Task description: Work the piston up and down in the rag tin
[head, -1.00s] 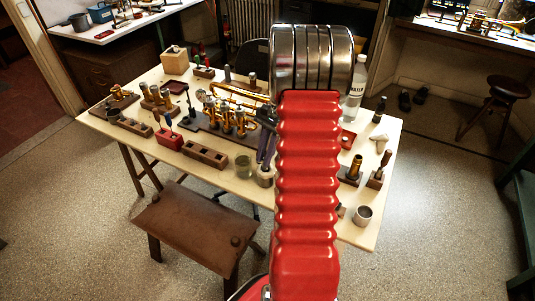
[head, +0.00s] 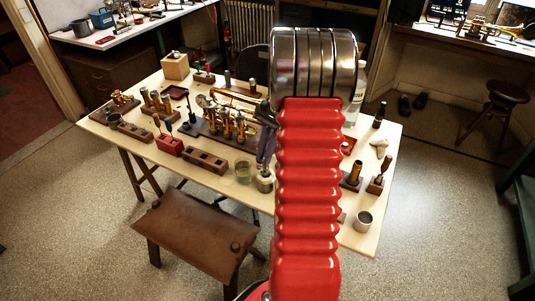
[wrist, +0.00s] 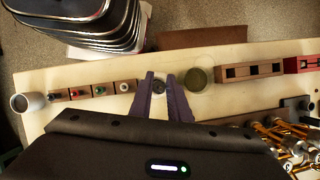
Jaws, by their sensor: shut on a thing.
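The rag tin (head: 265,185) is a small round metal tin near the front edge of the table, just right of a glass jar. My gripper (head: 265,166) points down over the tin, its purple fingers closed on the piston. In the wrist view my gripper (wrist: 160,80) has its two fingers on either side of the small grey, round end of the piston (wrist: 159,86). The fingers and body hide most of the piston, and I cannot tell how deep it sits in the tin.
The glass jar (head: 243,171) stands close left of the tin, with a wooden block with wells (head: 205,160) beyond it. The brass horn valves (head: 228,125) lie behind. A grey cup (head: 363,221) stands at the right front. A brown stool (head: 200,232) is before the table.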

